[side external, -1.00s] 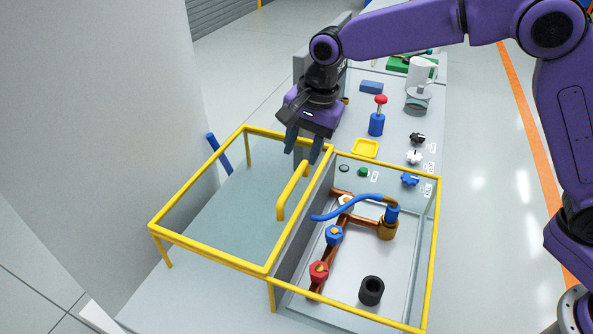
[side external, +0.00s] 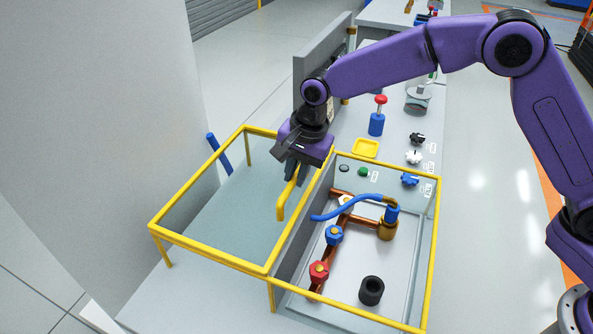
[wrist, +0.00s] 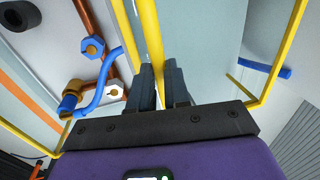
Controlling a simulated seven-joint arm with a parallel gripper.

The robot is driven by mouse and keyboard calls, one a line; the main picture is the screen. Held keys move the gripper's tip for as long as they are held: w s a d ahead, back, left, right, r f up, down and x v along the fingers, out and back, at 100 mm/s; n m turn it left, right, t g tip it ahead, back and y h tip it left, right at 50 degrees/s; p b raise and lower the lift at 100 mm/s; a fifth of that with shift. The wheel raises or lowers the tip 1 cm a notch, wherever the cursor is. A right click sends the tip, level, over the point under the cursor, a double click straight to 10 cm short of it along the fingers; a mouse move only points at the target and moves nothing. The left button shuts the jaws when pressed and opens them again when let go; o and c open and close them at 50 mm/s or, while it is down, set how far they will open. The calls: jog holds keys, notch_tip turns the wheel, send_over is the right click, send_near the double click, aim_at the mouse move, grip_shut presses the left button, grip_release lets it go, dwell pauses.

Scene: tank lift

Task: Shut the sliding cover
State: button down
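The sliding cover (side external: 222,215) is a clear pane in a yellow frame at the left in the side view, slid off to the left of the tank. The tank (side external: 432,240) at the right stands uncovered, with its pipes and valves in plain view. A yellow bar handle (side external: 281,207) stands up along the cover's right side. My gripper (side external: 292,172) is at the far end of this handle, pointing down. In the wrist view the handle (wrist: 153,35) runs between the two fingers (wrist: 160,85), which sit close on both sides of it, shut on it.
Inside the tank are a red valve (side external: 319,271), a blue valve (side external: 334,235), a blue hose (side external: 345,207) and a black cylinder (side external: 371,290). Behind it are knobs, a yellow tray (side external: 366,148) and a red-topped blue post (side external: 377,122). A grey upright panel (side external: 318,62) stands behind my gripper.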

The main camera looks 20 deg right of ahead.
jog(key=shift+d, duration=0.1)
jog(key=s+d, duration=1.9)
jog(key=shift+s, duration=0.15)
jog(key=shift+d, duration=0.15)
jog(key=c, duration=1.1)
grip_release()
jog(key=shift+s, duration=0.1)
jog(key=shift+r, duration=0.15)
notch_tip(320, 180, up, 17)
jog(key=s+d, duration=0.2)
jog(key=shift+s+d, duration=0.15)
jog(key=shift+d, duration=0.05)
